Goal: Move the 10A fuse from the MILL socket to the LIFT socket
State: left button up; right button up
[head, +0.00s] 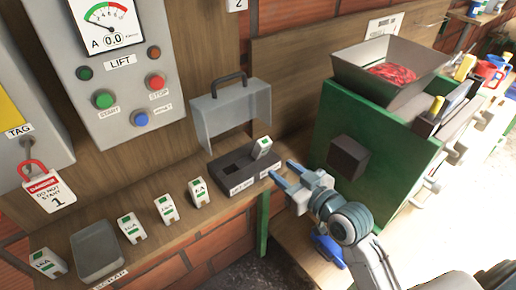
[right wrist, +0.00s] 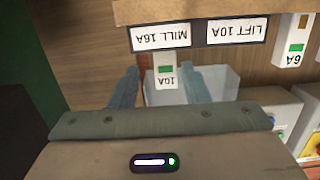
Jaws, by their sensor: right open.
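The 10A fuse (head: 263,147), white with a green mark, stands in the right-hand socket of the dark fuse block (head: 233,184), leaning slightly in the head view. The left-hand socket (head: 234,168) looks empty. My right gripper (head: 277,172) is open, just right of the block and apart from the fuse. In the upside-down right wrist view, the fuse (right wrist: 166,77) appears between the two open fingers, by the MILL 16A label (right wrist: 162,36). The LIFT 10A label (right wrist: 237,30) is beside it. My left gripper is out of view.
A grey cover (head: 232,108) stands raised behind the block. Several spare fuses, including one by the block (head: 198,191), and a scrap tray (head: 97,252) line the shelf to the left. A green machine (head: 370,140) stands close on the right.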

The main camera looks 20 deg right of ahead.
jog(key=t, duration=0.1)
send_near(261, 140)
jog(key=w+f, duration=0.1)
jog(key=w, duration=0.1)
jog(key=shift+y, duration=0.4)
jog(key=x, duration=0.2)
jog(key=p+x, duration=0.1)
jog(key=x, duration=0.2)
jog(key=shift+w+d, duration=0.1)
jog(key=shift+d, duration=0.15)
jog(key=p+x, duration=0.3)
jog(key=x, duration=0.1)
jog(key=shift+w+a+r, duration=0.15)
jog(key=shift+w+a, duration=0.1)
jog(key=shift+w, duration=0.05)
jog(key=shift+w+a, duration=0.2)
jog(key=shift+w, duration=0.3)
jog(key=shift+s+d, duration=0.1)
jog(key=c, duration=0.9)
jog(key=shift+o, duration=0.2)
